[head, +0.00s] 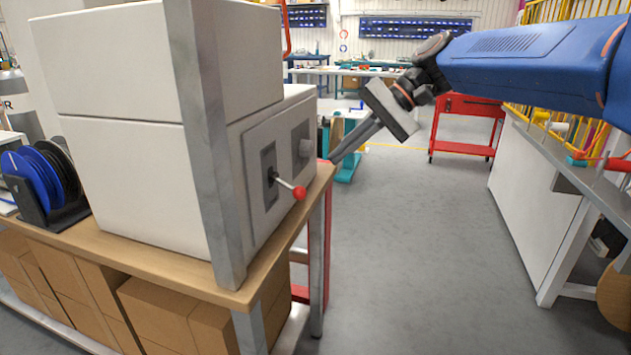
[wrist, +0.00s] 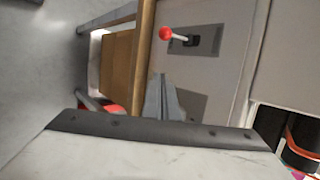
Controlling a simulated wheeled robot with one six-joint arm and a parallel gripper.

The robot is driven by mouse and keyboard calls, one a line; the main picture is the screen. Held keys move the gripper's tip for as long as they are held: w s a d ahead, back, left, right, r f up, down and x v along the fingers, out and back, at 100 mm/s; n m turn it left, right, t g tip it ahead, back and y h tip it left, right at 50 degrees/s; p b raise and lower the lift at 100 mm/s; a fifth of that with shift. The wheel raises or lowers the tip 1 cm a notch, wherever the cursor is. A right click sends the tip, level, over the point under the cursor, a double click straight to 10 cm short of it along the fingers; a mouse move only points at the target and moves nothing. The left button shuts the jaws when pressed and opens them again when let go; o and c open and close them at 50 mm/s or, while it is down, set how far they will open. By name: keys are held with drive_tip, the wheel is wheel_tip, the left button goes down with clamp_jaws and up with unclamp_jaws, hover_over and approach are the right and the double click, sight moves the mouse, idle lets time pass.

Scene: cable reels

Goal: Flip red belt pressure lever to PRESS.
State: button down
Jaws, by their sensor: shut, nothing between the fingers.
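The lever (head: 286,184) is a short light rod with a red ball at its end, on a dark plate in the side panel of a white machine (head: 140,180). In the head view it sticks out to the right and slightly down. In the wrist view the lever (wrist: 178,36) is at the top, its red ball to the left. My gripper (head: 334,158) is shut and empty, beyond and right of the lever, apart from it. In the wrist view the gripper (wrist: 162,78) overlaps the panel below the lever. No PRESS marking is readable.
A grey post (head: 205,140) stands at the machine's near corner on a wooden bench (head: 245,290). Blue and black reels (head: 40,180) sit at left.

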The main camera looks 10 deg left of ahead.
sight(288, 186)
drive_tip(key=s+a+f, duration=0.5)
drive_tip(key=shift+s+a, duration=0.3)
drive_tip(key=shift+s, duration=0.05)
idle(0.6)
drive_tip(key=shift+d+r+h, duration=0.1)
drive_tip(key=shift+r+h, duration=0.35)
drive_tip(key=shift+h, duration=0.55)
drive_tip(key=shift+a+r+m+h, duration=0.15)
drive_tip(key=shift+r+h, duration=0.5)
drive_tip(key=shift+r, duration=0.2)
drive_tip(key=shift+a+r+m+h, duration=0.15)
drive_tip(key=shift+r+h, duration=0.5)
drive_tip(key=shift+r, duration=0.15)
idle(0.3)
